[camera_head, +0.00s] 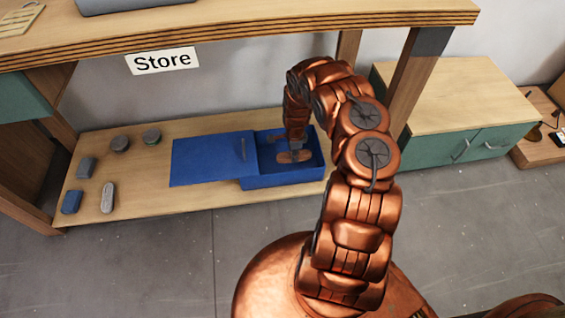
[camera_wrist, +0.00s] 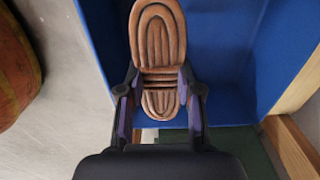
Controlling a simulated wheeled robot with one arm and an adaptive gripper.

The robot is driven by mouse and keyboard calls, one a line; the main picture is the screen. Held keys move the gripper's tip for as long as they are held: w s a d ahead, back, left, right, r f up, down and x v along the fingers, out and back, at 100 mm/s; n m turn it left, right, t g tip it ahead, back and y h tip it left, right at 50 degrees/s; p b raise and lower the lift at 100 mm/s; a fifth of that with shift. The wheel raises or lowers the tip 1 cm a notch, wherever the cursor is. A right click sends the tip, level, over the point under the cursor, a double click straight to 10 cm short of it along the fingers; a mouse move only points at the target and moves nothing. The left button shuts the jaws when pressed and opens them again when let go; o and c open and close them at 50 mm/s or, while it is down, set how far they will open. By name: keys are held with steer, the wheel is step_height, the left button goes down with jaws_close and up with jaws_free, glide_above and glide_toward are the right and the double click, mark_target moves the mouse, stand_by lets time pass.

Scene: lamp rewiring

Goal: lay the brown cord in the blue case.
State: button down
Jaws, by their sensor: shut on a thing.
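The blue case (camera_head: 262,184) sits on the low wooden shelf, open at its right part. A flat blue panel with a handle (camera_head: 243,150) lies to its left, apparently its lid slid aside. The brown cord (camera_head: 287,157) is a coiled, bound bundle. It also shows in the wrist view (camera_wrist: 159,35), standing out beyond both sides of the fingers. My gripper (camera_head: 296,150) is shut on the cord's middle and is within the case's opening. The case's blue walls (camera_wrist: 230,50) surround the cord in the wrist view. Whether the cord touches the case floor cannot be told.
Several small grey, blue and green bundles, such as a blue one (camera_head: 72,201), lie on the left of the shelf (camera_head: 150,205). A wooden worktop (camera_head: 250,35) overhangs the shelf. A table leg (camera_head: 408,85) and a green cabinet (camera_head: 460,150) stand at the right.

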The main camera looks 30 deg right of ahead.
steer(key=b, duration=0.1)
glide_above(292, 167)
steer(key=s+a, duration=0.1)
steer(key=s, duration=0.1)
steer(key=f, duration=0.5)
steer(key=shift+w+a, duration=0.15)
steer(key=shift+w, duration=0.05)
steer(key=shift+f+b, duration=0.9)
steer(key=shift+f, duration=1.35)
steer(key=shift+f, duration=0.15)
steer(key=c, duration=0.8)
jaws_free()
steer(key=shift+o, duration=0.2)
step_height(292, 167, up, 12)
steer(key=p, duration=0.3)
steer(key=shift+r+p, duration=0.2)
steer(key=shift+p, duration=0.1)
